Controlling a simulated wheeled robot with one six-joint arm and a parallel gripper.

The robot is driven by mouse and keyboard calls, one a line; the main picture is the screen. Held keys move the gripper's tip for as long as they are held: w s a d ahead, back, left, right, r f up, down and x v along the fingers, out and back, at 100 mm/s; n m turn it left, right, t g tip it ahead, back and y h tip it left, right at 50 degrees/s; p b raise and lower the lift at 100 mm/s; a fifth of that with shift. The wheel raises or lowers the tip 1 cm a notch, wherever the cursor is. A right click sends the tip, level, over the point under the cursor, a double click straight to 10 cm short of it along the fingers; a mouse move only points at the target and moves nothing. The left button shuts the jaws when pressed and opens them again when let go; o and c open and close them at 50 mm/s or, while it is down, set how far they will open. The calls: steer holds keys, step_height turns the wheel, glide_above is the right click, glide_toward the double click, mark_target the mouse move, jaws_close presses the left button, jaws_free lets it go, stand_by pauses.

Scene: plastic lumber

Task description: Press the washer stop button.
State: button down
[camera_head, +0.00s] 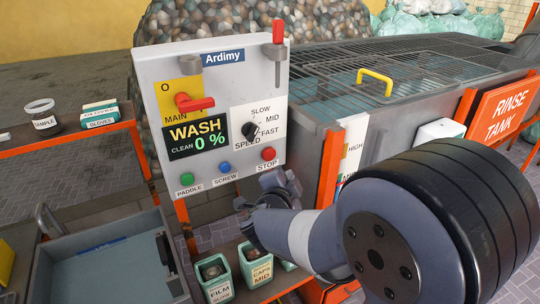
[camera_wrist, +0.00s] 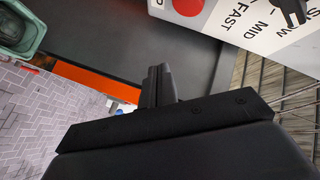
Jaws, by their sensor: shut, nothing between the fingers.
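The washer control panel (camera_head: 215,95) is a light grey box labelled Ardimy. The red stop button (camera_head: 268,154) sits at its lower right, above the label STOP. In the wrist view the stop button (camera_wrist: 188,4) shows large at the top edge, partly cut off. My gripper (camera_head: 262,190) is just below the panel's lower right corner, under the stop button and apart from it in the picture. In the wrist view my gripper's fingers (camera_wrist: 158,82) are together and empty. The display reads WASH, CLEAN 0 %.
The panel also has a green PADDLE button (camera_head: 187,179), a blue SCREW button (camera_head: 225,167), a red main switch (camera_head: 194,103) and a black speed knob (camera_head: 250,131). The rinse tank (camera_head: 500,108) stands at right. Small green bins (camera_head: 216,280) stand below my gripper.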

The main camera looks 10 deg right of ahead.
glide_toward(275, 155)
steer(key=shift+s+d+p+x, duration=0.1)
steer(key=shift+d+p+x, duration=0.05)
steer(key=shift+x, duration=0.7)
steer(key=shift+s+d+p+x, duration=0.1)
steer(key=shift+d+x, duration=0.05)
steer(key=shift+x, duration=0.65)
steer(key=shift+s+d+p+x, duration=0.1)
steer(key=shift+d+p+x, duration=0.05)
steer(key=shift+x, duration=0.7)
steer(key=shift+w+f, duration=0.15)
steer(key=shift+w, duration=0.05)
steer(key=shift+w+a, duration=0.15)
steer(key=shift+w, duration=0.1)
steer(key=shift+w+a, duration=0.15)
steer(key=shift+w, duration=0.3)
stand_by(0.5)
steer(key=shift+s, duration=0.1)
steer(key=shift+s+d, duration=0.3)
steer(key=shift+s, duration=0.45)
steer(key=shift+s+d+b, duration=0.1)
steer(key=shift+s+d, duration=0.15)
steer(key=shift+s, duration=0.55)
steer(key=shift+s+d+b, duration=0.15)
steer(key=shift+s+d, duration=0.1)
steer(key=shift+s, duration=0.55)
steer(key=shift+s+d+b, duration=0.1)
steer(key=shift+s+d, duration=0.2)
steer(key=shift+s, duration=0.5)
steer(key=shift+w, duration=0.1)
